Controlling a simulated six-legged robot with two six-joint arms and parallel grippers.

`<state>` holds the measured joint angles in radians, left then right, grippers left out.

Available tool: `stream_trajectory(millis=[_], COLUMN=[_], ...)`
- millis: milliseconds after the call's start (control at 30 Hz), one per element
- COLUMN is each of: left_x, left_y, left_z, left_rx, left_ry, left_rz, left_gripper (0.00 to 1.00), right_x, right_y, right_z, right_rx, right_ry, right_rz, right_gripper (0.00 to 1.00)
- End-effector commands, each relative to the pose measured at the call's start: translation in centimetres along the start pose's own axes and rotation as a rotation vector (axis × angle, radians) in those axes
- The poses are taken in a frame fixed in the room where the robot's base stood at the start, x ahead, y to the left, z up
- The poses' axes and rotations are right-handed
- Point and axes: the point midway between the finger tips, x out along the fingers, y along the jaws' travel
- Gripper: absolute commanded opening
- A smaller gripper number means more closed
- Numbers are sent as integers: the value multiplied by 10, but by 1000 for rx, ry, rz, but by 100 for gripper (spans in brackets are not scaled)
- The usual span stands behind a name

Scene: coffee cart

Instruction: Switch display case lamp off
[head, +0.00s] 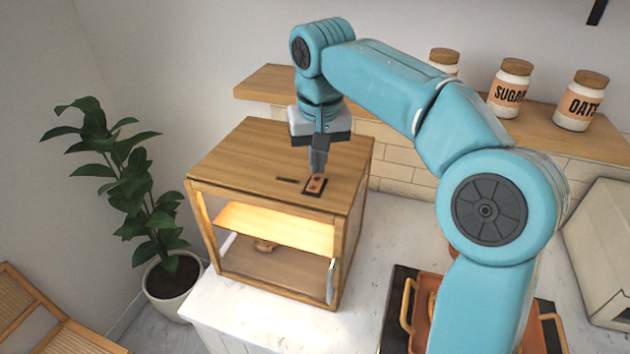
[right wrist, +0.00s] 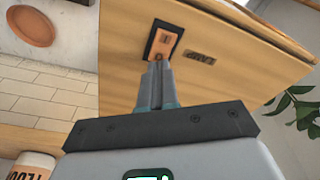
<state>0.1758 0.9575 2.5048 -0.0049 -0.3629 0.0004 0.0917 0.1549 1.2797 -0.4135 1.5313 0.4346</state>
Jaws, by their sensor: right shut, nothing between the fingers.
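The wooden display case (head: 270,150) stands on the white counter, and its inside glows with warm light. A lamp switch (head: 314,187), an orange rocker on a dark plate, is set in the case top. In the right wrist view the switch (right wrist: 163,42) lies just beyond my fingertips, beside a dark label reading LAMP (right wrist: 200,57). My right gripper (head: 317,172) points down at the switch, shut and empty. Its fingertips (right wrist: 158,64) are at the switch's near edge; I cannot tell whether they touch it. My left gripper is not in view.
A wooden shelf (head: 400,117) with several jars runs along the wall behind the case. A potted plant (head: 165,250) stands left of the counter. An orange tray (head: 420,315) sits at the front right, below my right arm.

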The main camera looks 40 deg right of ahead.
Motion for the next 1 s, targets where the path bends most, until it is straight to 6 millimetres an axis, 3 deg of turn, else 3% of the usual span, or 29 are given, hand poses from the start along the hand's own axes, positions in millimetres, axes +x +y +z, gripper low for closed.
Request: stream_trajectory(millis=[1000], left_x=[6], left_y=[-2], left_z=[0], left_rx=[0], left_ry=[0], left_rz=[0], left_gripper=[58], right_x=[9], right_y=[0], right_z=[1], right_rx=[0], right_ry=[0], right_rz=[0], right_gripper=[0])
